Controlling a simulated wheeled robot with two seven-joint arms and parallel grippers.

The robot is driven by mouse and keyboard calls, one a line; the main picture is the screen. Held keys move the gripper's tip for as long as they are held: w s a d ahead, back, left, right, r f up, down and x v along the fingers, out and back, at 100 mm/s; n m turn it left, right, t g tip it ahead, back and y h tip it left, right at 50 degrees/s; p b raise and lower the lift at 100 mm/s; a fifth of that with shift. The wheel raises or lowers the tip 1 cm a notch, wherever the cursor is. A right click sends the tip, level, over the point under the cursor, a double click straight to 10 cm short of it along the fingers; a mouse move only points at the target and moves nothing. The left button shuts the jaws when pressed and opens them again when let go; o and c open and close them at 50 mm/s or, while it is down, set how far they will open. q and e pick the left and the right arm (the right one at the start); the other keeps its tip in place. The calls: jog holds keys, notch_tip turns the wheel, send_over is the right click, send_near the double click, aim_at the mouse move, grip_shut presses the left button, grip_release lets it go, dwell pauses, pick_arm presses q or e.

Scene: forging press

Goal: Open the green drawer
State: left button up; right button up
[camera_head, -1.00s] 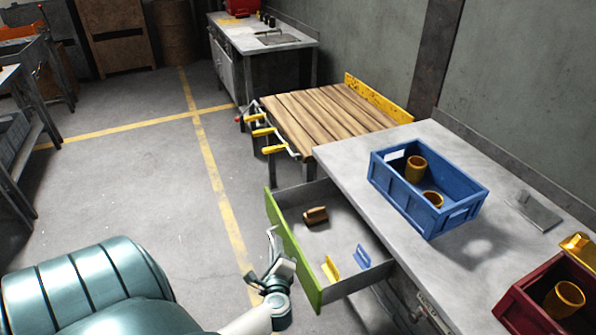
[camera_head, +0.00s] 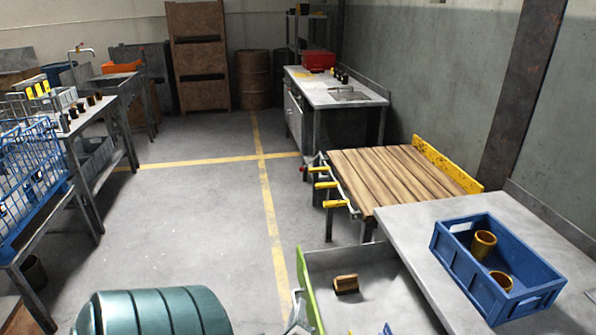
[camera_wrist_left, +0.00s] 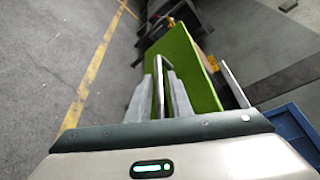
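The green drawer stands pulled out from under the grey-topped bench, its green front (camera_head: 309,290) facing left. A brown cylindrical piece (camera_head: 346,284) lies inside it. My left gripper (camera_head: 297,318) is at the bottom edge of the head view, by the outer side of the green front, and mostly cut off. In the left wrist view the drawer's green front (camera_wrist_left: 188,65) is just beyond the left fingers (camera_wrist_left: 160,85). A metal handle bar (camera_wrist_left: 159,92) lies between the fingers, with narrow gaps beside it. My right gripper is not in view.
A blue crate (camera_head: 460,259) with yellow-brown cups sits on the grey bench (camera_head: 405,225). A wooden-topped table (camera_head: 390,177) with yellow-handled clamps stands behind the drawer. Left are a metal table (camera_head: 87,125) and a blue wire basket (camera_head: 30,170). The floor (camera_head: 190,220) between is clear.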

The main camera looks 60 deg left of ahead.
pick_arm(q)
jog(key=shift+d, duration=0.1)
